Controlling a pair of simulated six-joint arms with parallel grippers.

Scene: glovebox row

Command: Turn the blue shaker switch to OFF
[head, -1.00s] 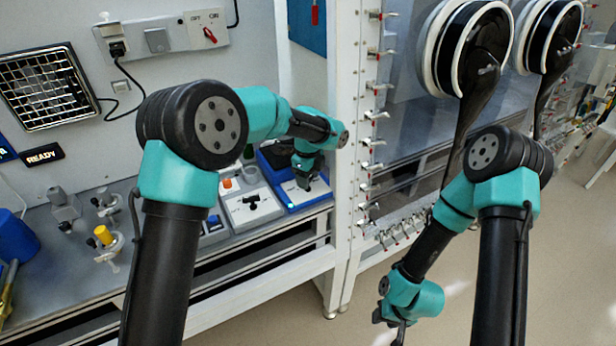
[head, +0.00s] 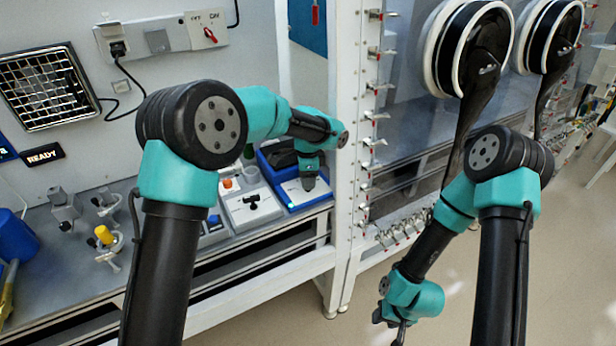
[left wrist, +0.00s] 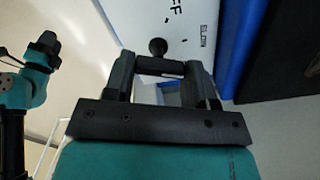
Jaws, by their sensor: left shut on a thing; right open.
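The blue shaker (head: 320,193) stands at the right end of the bench in the head view, with a white top panel. In the left wrist view its white panel (left wrist: 195,38) shows partial lettering, ending in "FF" and "SLOW". The black switch handle (left wrist: 158,47) has a round end and lies between my left gripper's fingers. My left gripper (left wrist: 160,67) is shut on this switch; in the head view it reaches down onto the panel (head: 308,182). The switch's exact setting is hidden by the fingers. My right gripper (head: 396,326) hangs low, open, away from the bench, partly cut off by the frame.
A grey-white unit (head: 243,208) with a black switch stands just left of the shaker. A white post with red-handled valves (head: 372,115) rises close to the right. Clamps and a yellow-capped fitting (head: 104,235) stand further left on the bench.

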